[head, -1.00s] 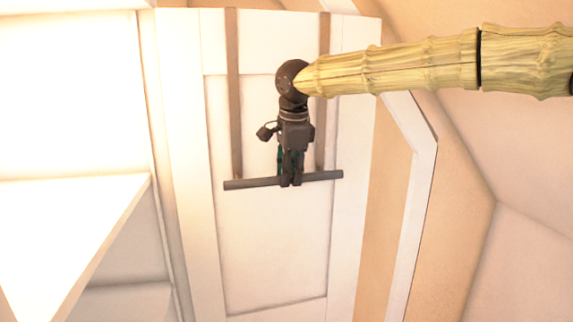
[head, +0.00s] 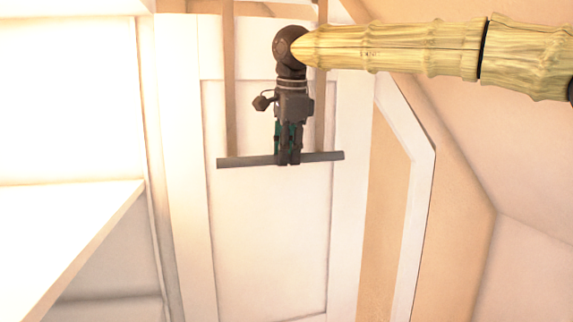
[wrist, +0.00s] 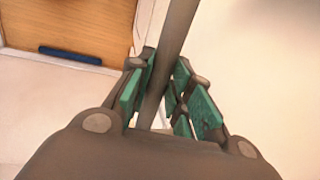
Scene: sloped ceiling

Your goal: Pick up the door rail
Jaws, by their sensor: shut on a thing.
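The door rail is a grey bar (head: 240,161) with two brown vertical straps (head: 230,100), in front of a white panelled door (head: 270,240) in the head view. The straps reach past the door's top edge. My gripper (head: 288,160) points down and is shut on the bar near its middle. The bar sticks out on both sides of the fingers and is nearly level, its right end slightly higher. In the wrist view the bar (wrist: 163,65) runs between the green finger pads of my gripper (wrist: 163,90).
A bright white shelf-like surface (head: 70,230) stands left of the door. A white angled frame (head: 412,190) and the sloped ceiling (head: 470,130) lie to the right. In the wrist view a wooden panel (wrist: 75,25) with a dark blue strip (wrist: 70,56) shows at upper left.

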